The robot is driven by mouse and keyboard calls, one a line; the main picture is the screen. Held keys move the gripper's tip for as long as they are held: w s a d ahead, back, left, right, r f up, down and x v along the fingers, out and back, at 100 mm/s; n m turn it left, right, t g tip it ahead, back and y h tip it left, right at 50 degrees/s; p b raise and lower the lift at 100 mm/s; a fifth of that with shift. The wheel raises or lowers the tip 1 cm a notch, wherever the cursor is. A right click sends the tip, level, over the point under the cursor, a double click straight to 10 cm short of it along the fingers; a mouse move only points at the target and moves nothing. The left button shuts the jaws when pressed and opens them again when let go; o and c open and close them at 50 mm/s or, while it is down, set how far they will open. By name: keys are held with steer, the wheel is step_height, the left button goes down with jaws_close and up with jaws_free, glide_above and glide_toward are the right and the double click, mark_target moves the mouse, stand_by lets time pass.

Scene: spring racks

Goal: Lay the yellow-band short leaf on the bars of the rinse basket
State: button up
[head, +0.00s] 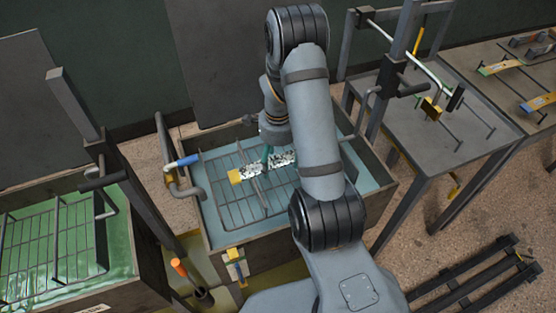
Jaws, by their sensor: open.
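The short leaf with a yellow band (235,176) at its left end has a patchy white and dark surface. It lies across the wire bars of the basket (230,208) in the tank of pale blue liquid, which I take as the rinse basket. My gripper (267,157), with teal fingers, is open at the middle of the leaf. My arm hides part of the basket and may hide the leaf's right end. I cannot tell whether the fingers touch the leaf.
A tank of green liquid (120,225) with another wire rack stands at the left. Dark posts and pipes rise beside the tanks. A grey table (400,145) stands at the right, and banded leaves (500,67) lie on racks beyond it. A low dark rack (480,280) stands lower right.

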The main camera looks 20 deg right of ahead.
mark_target(278, 164)
steer(key=shift+r+p, duration=0.75)
steer(key=shift+p, duration=0.1)
steer(key=shift+w+r+b, duration=0.15)
steer(key=shift+r+b, duration=0.2)
steer(key=shift+b, duration=0.05)
step_height(278, 164, up, 11)
steer(key=b, duration=0.1)
steer(key=shift+s, duration=0.2)
steer(key=shift+f, duration=0.15)
step_height(278, 164, down, 13)
steer(key=shift+r, duration=0.1)
steer(key=shift+f, duration=0.3)
steer(key=shift+r+p, duration=0.55)
steer(key=shift+r, duration=0.1)
